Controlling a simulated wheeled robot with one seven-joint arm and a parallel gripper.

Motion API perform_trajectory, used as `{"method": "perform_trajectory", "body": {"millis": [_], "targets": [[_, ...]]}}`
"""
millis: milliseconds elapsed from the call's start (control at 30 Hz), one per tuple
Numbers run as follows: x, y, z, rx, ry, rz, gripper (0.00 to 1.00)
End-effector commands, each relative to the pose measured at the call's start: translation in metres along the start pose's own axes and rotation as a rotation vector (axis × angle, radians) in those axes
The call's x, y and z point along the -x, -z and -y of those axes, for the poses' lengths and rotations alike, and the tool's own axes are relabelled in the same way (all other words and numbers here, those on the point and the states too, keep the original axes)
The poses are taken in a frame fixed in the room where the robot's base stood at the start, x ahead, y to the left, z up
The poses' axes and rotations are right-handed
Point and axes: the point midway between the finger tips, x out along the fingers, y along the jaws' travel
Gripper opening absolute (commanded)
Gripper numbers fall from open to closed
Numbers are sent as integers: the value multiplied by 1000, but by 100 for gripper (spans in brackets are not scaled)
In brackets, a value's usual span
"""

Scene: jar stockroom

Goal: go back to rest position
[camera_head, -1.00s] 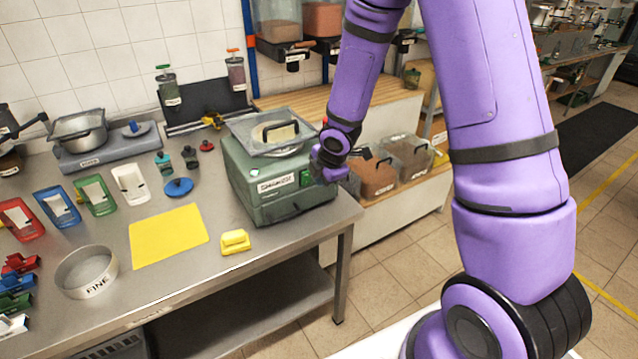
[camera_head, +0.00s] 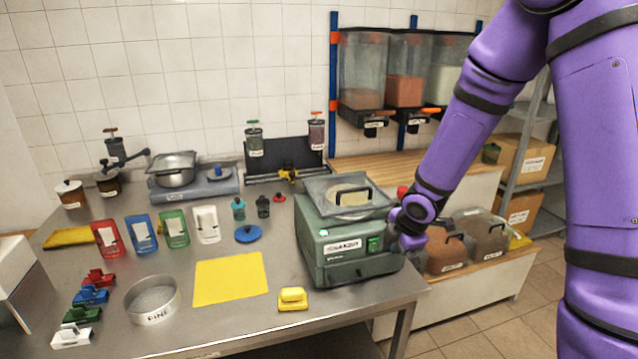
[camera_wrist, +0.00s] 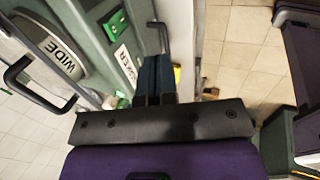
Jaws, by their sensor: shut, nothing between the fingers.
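My gripper shows in the wrist view (camera_wrist: 155,80) with its dark fingers together and nothing between them. In the head view my purple wrist is at the right side of the green machine (camera_head: 345,271), close to its front right corner; I cannot tell if it touches. The fingers are hard to make out there. The machine has a green button (camera_head: 374,244) and a clear lid with a black handle (camera_head: 352,190). In the wrist view the machine (camera_wrist: 112,14) lies left of the fingers, with a round part labelled WIDE (camera_wrist: 62,60).
Clear tubs (camera_head: 446,249) stand right of the machine on a low shelf. Wall dispensers (camera_head: 405,75) hang behind. Floor is open at lower right.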

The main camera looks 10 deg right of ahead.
Motion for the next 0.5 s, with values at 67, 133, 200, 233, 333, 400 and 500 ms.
{"method": "perform_trajectory", "body": {"millis": [67,133,200,233,333,400,500], "targets": [[8,-2,-2,-24,-7,12,0],[22,-5,-5,-69,-16,33,0],[42,-8,-9,-136,-30,61,0],[52,-10,-10,-172,-36,75,0],[87,-16,-11,-300,-58,116,0],[111,-18,-9,-393,-73,138,0],[144,-21,-4,-526,-95,162,0]]}}
